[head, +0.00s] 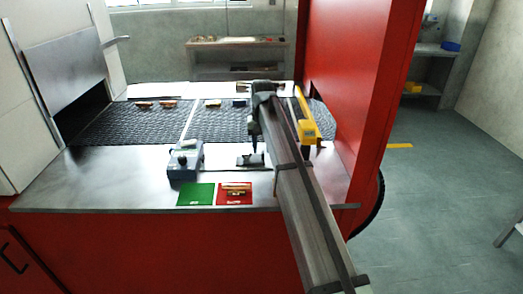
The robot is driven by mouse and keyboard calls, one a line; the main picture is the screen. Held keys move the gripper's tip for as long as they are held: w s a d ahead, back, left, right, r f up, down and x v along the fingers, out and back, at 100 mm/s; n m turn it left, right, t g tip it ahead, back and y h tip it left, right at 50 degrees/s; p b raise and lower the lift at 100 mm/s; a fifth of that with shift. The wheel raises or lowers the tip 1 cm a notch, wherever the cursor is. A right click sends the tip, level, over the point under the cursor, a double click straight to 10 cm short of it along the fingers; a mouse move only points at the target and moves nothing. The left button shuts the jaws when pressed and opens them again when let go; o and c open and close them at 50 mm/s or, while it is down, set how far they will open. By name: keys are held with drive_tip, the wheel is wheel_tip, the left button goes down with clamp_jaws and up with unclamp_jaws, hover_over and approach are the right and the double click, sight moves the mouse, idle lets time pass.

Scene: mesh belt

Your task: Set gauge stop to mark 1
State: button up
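A small blue-grey device (184,160) with a pale top and dark knob-like parts stands on the steel front ledge. It may be the gauge, but its stop and marks are too small to read. My gripper (256,151) points down over the ledge, right of this device and apart from it. Below it is a small dark plate-like thing (247,160); I cannot tell whether they touch. The fingers are too small and dark to show whether they are open or shut. My arm hides part of the ledge and belt on the right.
A dark mesh belt (138,124) carries several small pieces toward its far side. A green card (195,195) and a red card (234,199) with brass-coloured pieces lie at the front edge. A yellow part (305,117) stands beside my arm. A red upright (350,70) bounds the right.

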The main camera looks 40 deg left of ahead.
wheel_tip(320, 180, up, 12)
idle(0.4)
drive_tip(key=shift+f, duration=0.1)
idle(0.4)
